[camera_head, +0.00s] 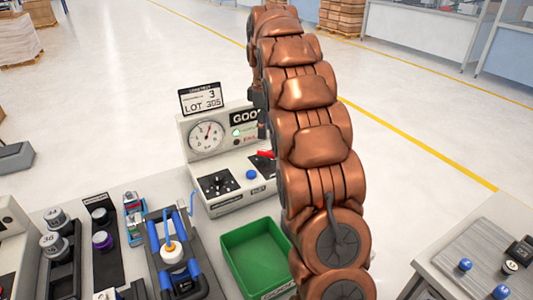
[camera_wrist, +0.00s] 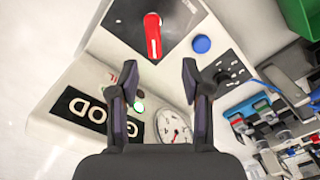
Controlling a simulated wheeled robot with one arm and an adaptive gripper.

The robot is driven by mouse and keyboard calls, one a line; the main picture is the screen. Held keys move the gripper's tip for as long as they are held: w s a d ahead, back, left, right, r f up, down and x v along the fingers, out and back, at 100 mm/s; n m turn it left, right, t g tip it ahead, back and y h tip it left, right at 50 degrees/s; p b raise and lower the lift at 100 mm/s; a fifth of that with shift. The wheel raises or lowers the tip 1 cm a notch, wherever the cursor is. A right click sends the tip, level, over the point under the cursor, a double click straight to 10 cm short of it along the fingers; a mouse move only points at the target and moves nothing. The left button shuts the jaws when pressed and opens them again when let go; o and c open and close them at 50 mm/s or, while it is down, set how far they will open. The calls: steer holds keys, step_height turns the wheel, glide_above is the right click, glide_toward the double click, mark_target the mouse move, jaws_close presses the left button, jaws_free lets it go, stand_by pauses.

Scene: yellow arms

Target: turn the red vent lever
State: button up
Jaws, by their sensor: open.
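The red vent lever (camera_wrist: 153,36) sits on a dark plate on the sloped front of the grey test console (camera_head: 225,155). In the head view only a bit of the red lever (camera_head: 265,154) shows beside my copper-coloured arm, which hides the rest. In the wrist view my gripper (camera_wrist: 158,80) is open and empty, its two fingers apart. The lever lies beyond the fingertips, roughly in line with the gap between them. I see no contact between fingers and lever.
A blue button (camera_wrist: 202,44), a black knob (camera_wrist: 222,76) and a round gauge (camera_wrist: 174,128) are on the same console. A green bin (camera_head: 258,255) and a fixture with blue handles (camera_head: 172,255) stand in front of it. Open floor lies behind.

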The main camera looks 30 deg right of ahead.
mark_target(267, 151)
steer(key=shift+w+d+f, duration=0.3)
steer(key=shift+d, duration=0.05)
steer(key=shift+f+p, duration=0.8)
steer(key=shift+f, duration=3)
steer(key=shift+c, duration=0.2)
jaws_close()
